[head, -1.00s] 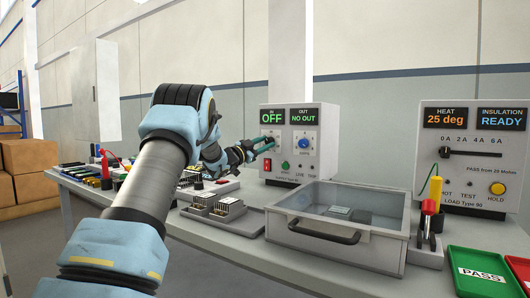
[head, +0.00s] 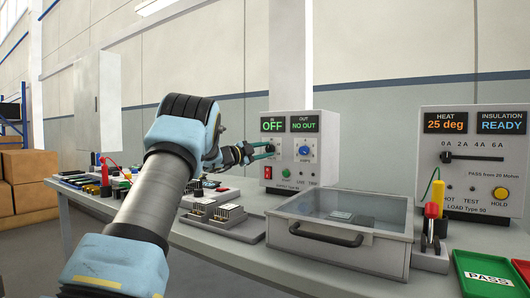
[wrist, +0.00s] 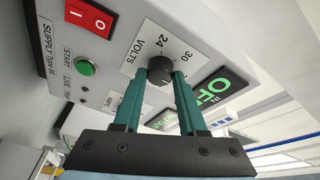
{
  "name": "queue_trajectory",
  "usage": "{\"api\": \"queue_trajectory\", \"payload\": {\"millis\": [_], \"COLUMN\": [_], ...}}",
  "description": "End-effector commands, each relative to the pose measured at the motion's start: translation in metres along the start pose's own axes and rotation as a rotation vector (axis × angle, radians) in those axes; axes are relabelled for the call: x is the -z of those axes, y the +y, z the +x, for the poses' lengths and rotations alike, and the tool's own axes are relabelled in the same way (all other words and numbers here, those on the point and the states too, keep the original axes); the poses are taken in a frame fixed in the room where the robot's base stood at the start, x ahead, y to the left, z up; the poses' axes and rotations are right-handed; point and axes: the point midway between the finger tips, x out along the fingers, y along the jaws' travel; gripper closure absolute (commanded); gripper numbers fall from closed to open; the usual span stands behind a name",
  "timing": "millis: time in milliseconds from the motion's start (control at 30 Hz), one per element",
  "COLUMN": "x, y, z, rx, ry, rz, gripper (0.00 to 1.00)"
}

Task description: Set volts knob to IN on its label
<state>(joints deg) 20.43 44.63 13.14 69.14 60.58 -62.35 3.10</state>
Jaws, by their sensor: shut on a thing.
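The volts knob (wrist: 159,70) is a dark round knob on a white label (wrist: 150,42) marked VOLTS, 24 and 30, on the front of the grey supply unit (head: 328,150). My gripper (wrist: 160,76) has a green finger on each side of the knob and is shut on it. Which mark the knob's pointer is at cannot be told. The IN display (head: 272,125) above it reads OFF.
A second dial with a blue knob (head: 304,150) and a red switch (head: 267,172) are close by on the panel. A clear-lidded grey box (head: 345,238) stands in front to the right. Small parts trays (head: 215,213) crowd the bench at left.

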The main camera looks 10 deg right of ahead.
Motion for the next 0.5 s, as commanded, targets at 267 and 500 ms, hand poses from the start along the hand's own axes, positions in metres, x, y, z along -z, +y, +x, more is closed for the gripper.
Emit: {"api": "queue_trajectory", "payload": {"millis": [267,500], "x": [0.0002,0.0002], "y": [0.0005,0.0005], "z": [0.0004,0.0003], "rx": [-0.002,-0.001], "ry": [0.0,0.0], "rz": [0.003,0.002], "gripper": [1.0,0.44]}}
